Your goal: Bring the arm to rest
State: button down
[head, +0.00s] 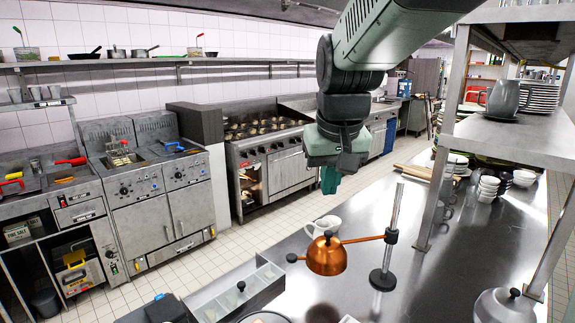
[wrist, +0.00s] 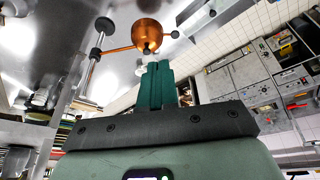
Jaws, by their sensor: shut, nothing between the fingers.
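My gripper (head: 330,180) hangs from my arm in the upper middle of the head view, above the steel counter (head: 405,270). Its green fingers are together with nothing between them; they also show in the wrist view (wrist: 157,68). The gripper is apart from everything, raised over the counter's far left edge. In the head view it is above and behind the copper heat lamp (head: 327,256), which also shows beyond the fingertips in the wrist view (wrist: 146,34).
A white cup (head: 323,226) stands behind the lamp, whose upright post (head: 393,225) rises from the counter. A shelf (head: 510,140) with a pitcher (head: 503,98) and stacked plates (head: 540,97) overhangs the right. A sectioned steel tray (head: 235,292) is at the front. Fryers and a stove line the far wall.

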jog(key=s+d, duration=0.1)
jog(key=s, duration=1)
jog(key=s+d+m+t, duration=0.1)
jog(key=s+d, duration=0.1)
jog(key=s, duration=0.9)
jog(key=shift+d+t, duration=0.3)
